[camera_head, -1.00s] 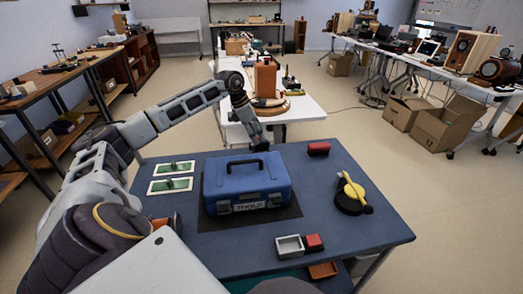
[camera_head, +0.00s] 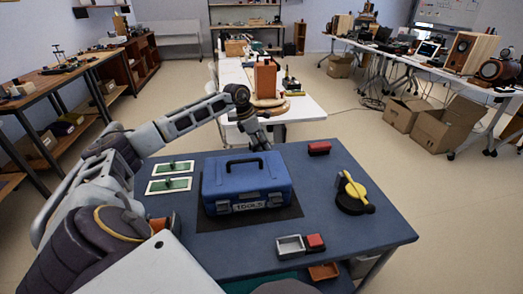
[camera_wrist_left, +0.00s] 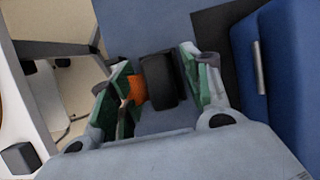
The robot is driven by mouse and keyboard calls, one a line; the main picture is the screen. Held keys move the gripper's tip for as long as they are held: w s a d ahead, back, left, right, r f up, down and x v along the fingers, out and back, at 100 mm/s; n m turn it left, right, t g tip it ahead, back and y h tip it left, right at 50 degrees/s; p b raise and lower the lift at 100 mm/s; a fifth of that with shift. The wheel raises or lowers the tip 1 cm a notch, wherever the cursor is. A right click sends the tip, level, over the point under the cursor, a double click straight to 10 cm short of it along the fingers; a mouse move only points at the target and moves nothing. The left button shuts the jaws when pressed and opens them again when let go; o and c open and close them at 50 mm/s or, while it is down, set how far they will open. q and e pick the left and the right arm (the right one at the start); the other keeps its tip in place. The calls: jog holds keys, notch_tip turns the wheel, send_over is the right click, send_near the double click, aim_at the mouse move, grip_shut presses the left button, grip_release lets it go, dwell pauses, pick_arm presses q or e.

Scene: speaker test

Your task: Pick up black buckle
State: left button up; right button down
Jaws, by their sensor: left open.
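A black block-like piece, which looks like the black buckle (camera_wrist_left: 160,80), shows in the left wrist view between the green-padded fingers of my left gripper (camera_wrist_left: 163,88). The fingers are apart, with a gap visible on the right side of the piece. An orange part (camera_wrist_left: 137,90) shows just left of the black piece. In the head view my left gripper (camera_head: 262,144) is over the table's far edge, behind the blue toolbox (camera_head: 246,187); the black piece is hidden there. My right gripper is not in view.
The toolbox stands on a dark mat (camera_head: 285,213) on the blue table (camera_head: 370,232). Two green boards lie left of it. A red block (camera_head: 319,149), a yellow-and-black tool (camera_head: 352,196) and a small grey tray (camera_head: 290,246) are to the right and front.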

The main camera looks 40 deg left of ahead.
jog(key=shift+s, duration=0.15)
pick_arm(q)
jog(key=shift+c, duration=0.7)
jog(key=c, duration=0.9)
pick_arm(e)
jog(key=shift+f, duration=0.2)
pick_arm(q)
jog(key=shift+r, duration=0.15)
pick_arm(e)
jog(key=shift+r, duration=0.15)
